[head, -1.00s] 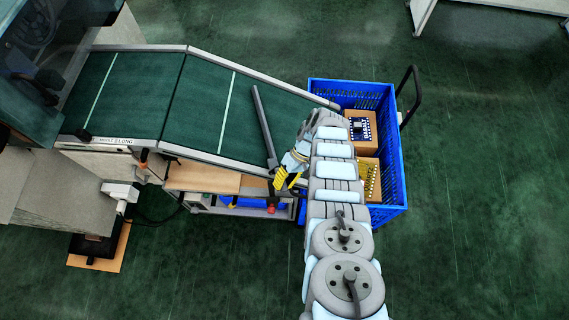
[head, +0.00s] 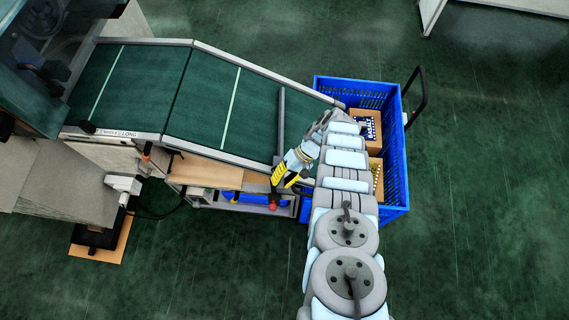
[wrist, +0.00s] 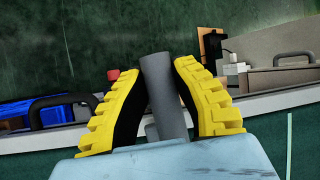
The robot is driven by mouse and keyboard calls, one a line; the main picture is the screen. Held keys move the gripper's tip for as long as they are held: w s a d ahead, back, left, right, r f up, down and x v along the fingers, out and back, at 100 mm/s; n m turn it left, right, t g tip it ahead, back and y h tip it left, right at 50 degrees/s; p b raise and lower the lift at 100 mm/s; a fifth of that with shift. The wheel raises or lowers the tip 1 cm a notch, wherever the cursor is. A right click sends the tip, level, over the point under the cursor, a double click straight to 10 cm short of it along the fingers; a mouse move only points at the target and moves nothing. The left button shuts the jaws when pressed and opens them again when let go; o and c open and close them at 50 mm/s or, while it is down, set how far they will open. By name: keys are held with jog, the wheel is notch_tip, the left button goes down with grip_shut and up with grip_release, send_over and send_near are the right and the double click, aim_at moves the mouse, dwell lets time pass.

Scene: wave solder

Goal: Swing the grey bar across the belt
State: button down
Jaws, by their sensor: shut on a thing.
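The grey bar (head: 281,122) reaches over the lower part of the green belt (head: 205,105). Its far end lies close to the belt's far rail, and its near end is at the near rail. My gripper (head: 279,179), with yellow fingers, is at the bar's near end, by the near rail. In the wrist view my gripper (wrist: 160,85) is shut on the grey bar (wrist: 165,95), with one finger on each side. My arm hides part of the belt's lower end in the head view.
A blue crate (head: 396,180) holding boxes with circuit boards (head: 366,124) stands at the belt's lower end, partly behind my arm. A red knob (head: 273,204) is under the near rail. The machine (head: 70,190) stands at the left. The belt surface is clear left of the bar.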

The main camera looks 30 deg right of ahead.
jog(key=shift+w+a+r+m, duration=0.15)
jog(key=shift+a+m, duration=0.1)
jog(key=shift+m, duration=0.25)
jog(key=c, duration=0.8)
grip_release()
jog(key=shift+w+a, duration=0.1)
jog(key=shift+a, duration=0.05)
jog(key=v, duration=0.7)
jog(key=shift+d, duration=0.4)
jog(key=shift+s+r, duration=0.15)
jog(key=shift+s, duration=0.05)
